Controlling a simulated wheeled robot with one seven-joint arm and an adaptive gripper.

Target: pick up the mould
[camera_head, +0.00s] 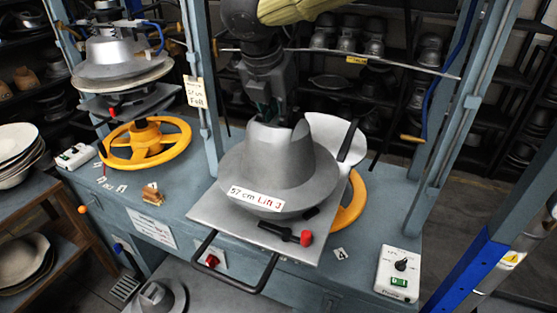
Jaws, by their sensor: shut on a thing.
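The mould (270,170) is a grey metal hat shape with a tall creased crown and a wide brim. A white label on its brim reads "57 cm Lift J". It sits upright over the square metal plate (225,214) of the right press; I cannot tell whether there is a gap beneath it. My gripper (274,118) comes down from above and behind, shut on the top of the mould's crown. The fingertips are mostly hidden behind the crown's front edge.
A red-knobbed lever (290,234) and a black handle bar (240,285) stick out in front. Blue-grey posts (203,90) flank the press. A pale curved piece (336,138) stands behind the mould. A control box (398,274) is at right, a yellow handwheel (145,146) at left.

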